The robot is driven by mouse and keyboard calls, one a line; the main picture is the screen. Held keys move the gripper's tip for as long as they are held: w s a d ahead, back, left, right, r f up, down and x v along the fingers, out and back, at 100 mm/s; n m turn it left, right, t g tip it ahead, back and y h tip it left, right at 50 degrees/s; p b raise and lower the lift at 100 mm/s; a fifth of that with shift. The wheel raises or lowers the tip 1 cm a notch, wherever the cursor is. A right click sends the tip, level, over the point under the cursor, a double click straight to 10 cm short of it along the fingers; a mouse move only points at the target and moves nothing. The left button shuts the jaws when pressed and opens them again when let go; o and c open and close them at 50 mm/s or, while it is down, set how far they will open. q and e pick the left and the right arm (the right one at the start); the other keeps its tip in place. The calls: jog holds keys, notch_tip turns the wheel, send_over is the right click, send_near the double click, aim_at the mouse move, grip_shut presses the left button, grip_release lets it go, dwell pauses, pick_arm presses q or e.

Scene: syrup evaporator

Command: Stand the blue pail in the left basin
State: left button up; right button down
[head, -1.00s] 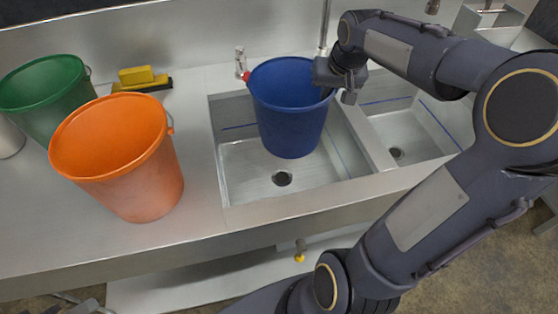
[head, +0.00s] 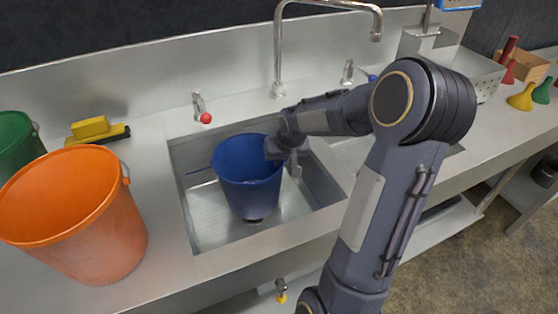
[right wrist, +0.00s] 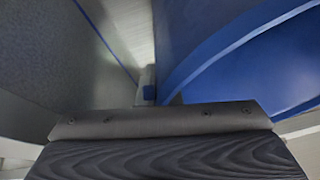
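The blue pail (head: 243,182) is inside the left basin (head: 205,232), roughly upright, with its rim near the level of the counter. Its base is close to the drain; I cannot tell whether it touches the basin floor. My right gripper (head: 284,160) is at the right side of the pail's rim and appears shut on it. In the right wrist view, the pail's blue wall (right wrist: 245,65) fills the right side, close to the gripper; the fingertips are not clear there. My left gripper is not in view.
An orange pail (head: 85,225) and a green pail (head: 18,142) stand on the counter to the left, with a yellow brush (head: 92,128) behind. A red-knobbed tap (head: 203,112) and a tall curved faucet (head: 279,60) rise behind the basins. My right arm covers much of the right basin.

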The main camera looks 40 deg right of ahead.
jog(key=shift+w+d+f, duration=0.1)
jog(key=shift+w+f, duration=0.15)
jog(key=shift+w, duration=0.3)
jog(key=shift+s+f, duration=0.1)
jog(key=shift+f, duration=0.25)
jog(key=c, duration=1.6)
grip_release()
jog(key=p+v, duration=0.1)
jog(key=v, duration=1.1)
